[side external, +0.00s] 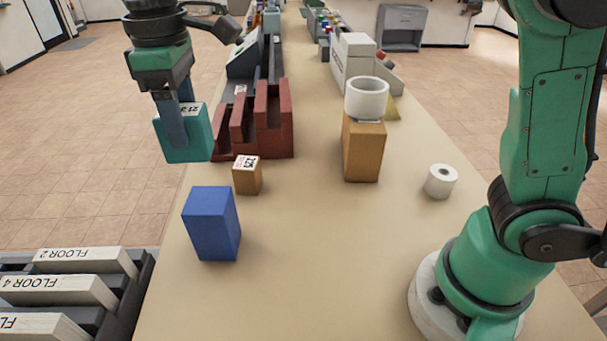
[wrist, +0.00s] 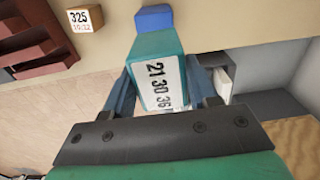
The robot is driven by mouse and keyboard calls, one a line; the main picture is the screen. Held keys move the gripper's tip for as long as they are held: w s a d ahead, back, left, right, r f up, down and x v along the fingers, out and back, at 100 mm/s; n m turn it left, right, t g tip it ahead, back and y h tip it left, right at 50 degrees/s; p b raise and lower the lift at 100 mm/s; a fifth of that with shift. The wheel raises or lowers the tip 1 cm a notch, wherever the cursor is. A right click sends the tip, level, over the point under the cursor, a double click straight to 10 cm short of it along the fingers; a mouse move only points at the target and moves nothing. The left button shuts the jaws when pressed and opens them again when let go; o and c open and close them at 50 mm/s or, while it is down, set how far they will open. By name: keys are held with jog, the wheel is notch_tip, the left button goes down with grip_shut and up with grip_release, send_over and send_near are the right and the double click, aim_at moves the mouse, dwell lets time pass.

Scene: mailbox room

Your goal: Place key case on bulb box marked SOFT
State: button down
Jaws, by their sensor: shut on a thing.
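My gripper (side external: 174,122) is shut on a teal box (side external: 198,146) with a white label and holds it in the air. In the wrist view the teal box (wrist: 156,58) sits between both fingers, and its label reads 21 30 36. A blue box (side external: 210,222) stands upright on the counter, in front of and below the held box in the side view. A small tan box (side external: 246,178) with a printed label stands behind it; in the wrist view this label reads 325 (wrist: 82,19). No marking SOFT is readable, and nothing in view is clearly named as the key case.
A dark red stepped rack (side external: 272,120) stands behind the tan box. A brown box (side external: 363,150) with a white ring-shaped piece (side external: 366,97) on top stands mid-counter. A white roll (side external: 440,181) stands to the right. Floor-labelled slots (side external: 75,290) are at lower left.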

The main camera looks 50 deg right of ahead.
jog(key=f, duration=0.3)
jog(key=shift+w+d+f, duration=0.15)
jog(key=shift+w+d, duration=0.1)
jog(key=shift+w, duration=0.15)
jog(key=shift+f, duration=2.45)
jog(key=shift+f, duration=0.15)
jog(key=shift+c, duration=1.2)
grip_release()
